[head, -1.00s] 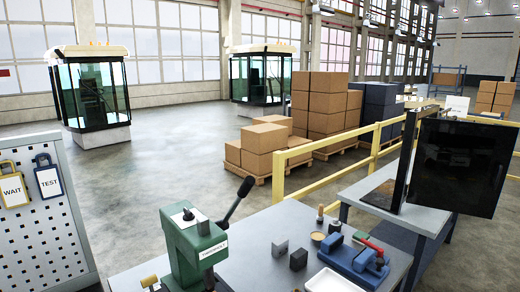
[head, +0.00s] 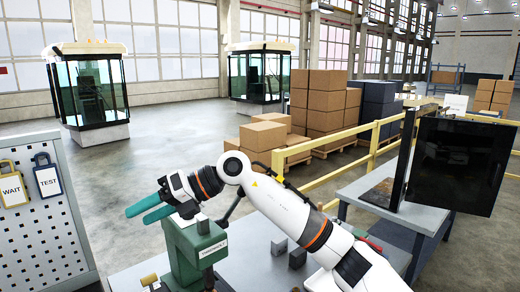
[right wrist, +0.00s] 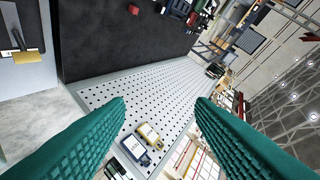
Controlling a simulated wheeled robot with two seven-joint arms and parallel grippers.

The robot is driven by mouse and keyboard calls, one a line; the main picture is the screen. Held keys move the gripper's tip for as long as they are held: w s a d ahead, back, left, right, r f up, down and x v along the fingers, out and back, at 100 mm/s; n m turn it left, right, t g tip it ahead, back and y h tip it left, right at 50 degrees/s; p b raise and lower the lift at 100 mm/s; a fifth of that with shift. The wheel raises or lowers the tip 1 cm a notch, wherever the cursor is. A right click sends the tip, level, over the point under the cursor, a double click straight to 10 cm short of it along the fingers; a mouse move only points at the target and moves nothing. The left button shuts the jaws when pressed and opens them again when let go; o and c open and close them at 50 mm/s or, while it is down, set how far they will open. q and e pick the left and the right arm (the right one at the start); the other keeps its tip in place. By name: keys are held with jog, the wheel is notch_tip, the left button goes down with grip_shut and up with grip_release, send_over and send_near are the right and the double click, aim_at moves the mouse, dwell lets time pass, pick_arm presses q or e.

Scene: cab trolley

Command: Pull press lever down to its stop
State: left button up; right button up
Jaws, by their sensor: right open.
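The green press (head: 192,250) stands on the grey bench with a white label on its side. Its black lever (head: 229,210) slants up to the right; my right arm crosses in front and hides its upper end. My right gripper (head: 137,214) is open and empty, its teal fingers pointing left above and beyond the press head, apart from the lever. In the right wrist view the gripper (right wrist: 160,105) shows two spread fingers with nothing between them; the press and lever are not seen there. My left gripper is out of view.
A pegboard (head: 40,235) with WAIT and TEST tags stands at left. Small blocks (head: 297,258) lie on the bench (head: 245,262) right of the press, partly behind my arm. A yellow rail (head: 330,170), a dark screen (head: 450,165) and stacked cartons (head: 325,105) are beyond.

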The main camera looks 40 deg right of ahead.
jog(key=s+d+r+m+h, duration=0.1)
jog(key=d+r+m+h, duration=0.2)
jog(key=d, duration=0.5)
jog(key=s+d+r+h, duration=0.1)
jog(key=d+r+h, duration=0.3)
jog(key=d, duration=0.5)
jog(key=s+d+r+m+h, duration=0.2)
jog(key=d+h, duration=0.3)
jog(key=d, duration=0.3)
jog(key=p+x, duration=0.1)
jog(key=x, duration=0.5)
jog(key=p+x, duration=0.2)
jog(key=x, duration=0.4)
jog(key=shift+a+f, duration=0.1)
jog(key=shift+a, duration=0.15)
jog(key=shift+c, duration=0.3)
grip_shut()
jog(key=s+f+t+b, duration=0.1)
jog(key=s+f+b, duration=0.1)
jog(key=b, duration=0.4)
jog(key=shift+s+d+y+b, duration=0.1)
jog(key=shift+s+y+b, duration=0.05)
jog(key=shift+y+b, duration=0.15)
